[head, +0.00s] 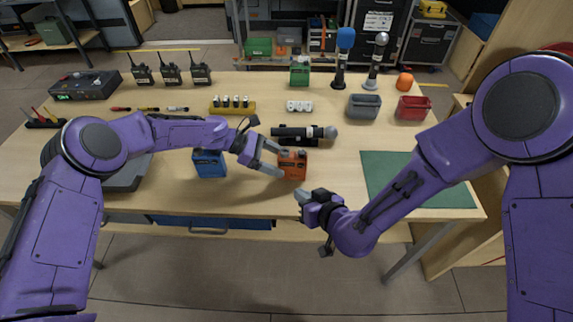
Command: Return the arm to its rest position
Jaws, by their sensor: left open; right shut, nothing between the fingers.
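My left gripper (274,162) is open over the middle of the table. Its fingers are beside an orange box (293,164); I cannot tell whether they touch it. My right gripper (302,197) is shut and empty, lower in the head view near the table's front edge. My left arm reaches in from the left across the table. My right arm comes in from the right, bent at the elbow, its forearm passing in front of the green mat.
The table (340,160) holds a blue box (209,163), a black microphone (304,132) lying in a holder, a green mat (400,170), a grey bin (364,106) and a red bin (412,108). Radios (171,74) and upright microphones (376,62) stand at the back.

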